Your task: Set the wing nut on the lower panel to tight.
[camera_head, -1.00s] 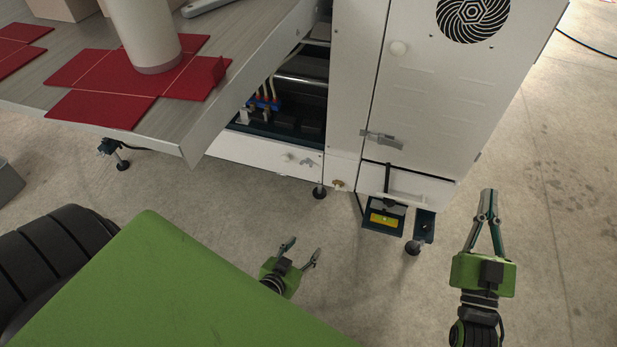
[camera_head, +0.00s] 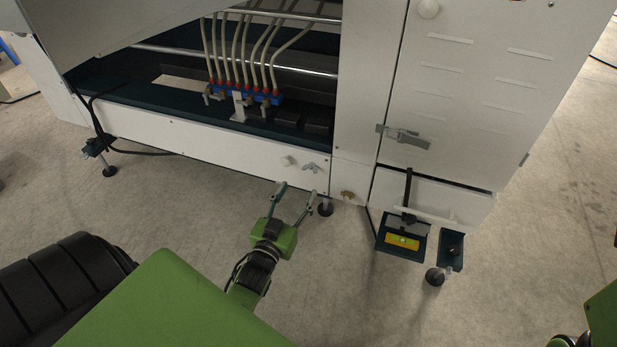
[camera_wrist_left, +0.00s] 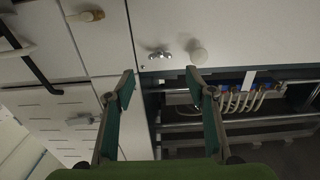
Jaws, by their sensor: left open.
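The lower panel (camera_head: 225,160) is a long white strip at the foot of the machine. A small grey metal wing nut (camera_head: 311,167) sits near its right end, just right of a round white knob (camera_head: 287,160). My left gripper (camera_head: 297,191) is open and empty, its fingertips pointing at the panel just below the wing nut and knob. In the left wrist view the wing nut (camera_wrist_left: 159,54) shows beyond the open fingers, its wings roughly level, with the white knob (camera_wrist_left: 198,55) beside it. The fingers appear apart from it. My right gripper's fingers are not visible.
A brass-coloured fitting (camera_head: 347,195) is right of the panel. A latch (camera_head: 403,137) is on the tall cabinet door. A dark tray with a yellow part (camera_head: 402,242) juts out low at the right. Hoses on a blue manifold (camera_head: 245,95) are above.

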